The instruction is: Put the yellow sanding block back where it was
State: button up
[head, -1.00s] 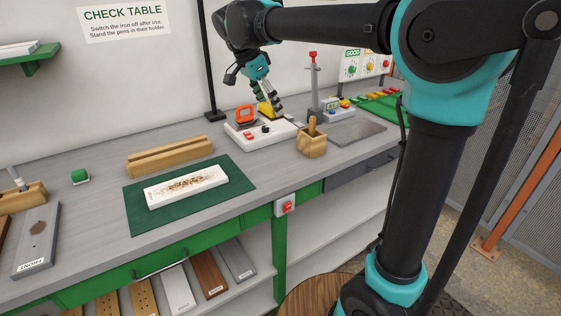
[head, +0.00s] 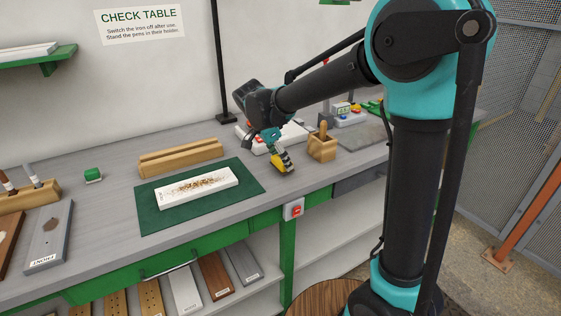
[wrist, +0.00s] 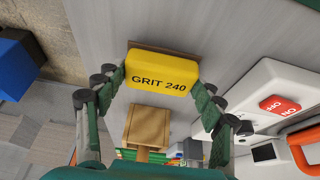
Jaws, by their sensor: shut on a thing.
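The yellow sanding block (head: 282,163), marked GRIT 240 in the wrist view (wrist: 160,72), is held between the two fingers of my gripper (head: 279,157). The fingers grip its two short ends, and a thin brown layer shows along its far edge in the wrist view. The block is over the grey bench (head: 225,145), right of the green mat (head: 160,220) and left of the wooden holder (head: 321,148). I cannot tell whether its underside touches the bench.
A white board (head: 196,187) with brown specks lies on the mat. A grooved wooden rack (head: 180,157) stands behind it. The white switch station (head: 292,133) is behind my gripper, with its orange part (wrist: 304,145) close by in the wrist view. Bare bench lies between mat and holder.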

jog(key=shift+f, duration=0.55)
jog(key=o, duration=1.1)
jog(key=shift+f, duration=0.1)
jog(key=v, duration=1.2)
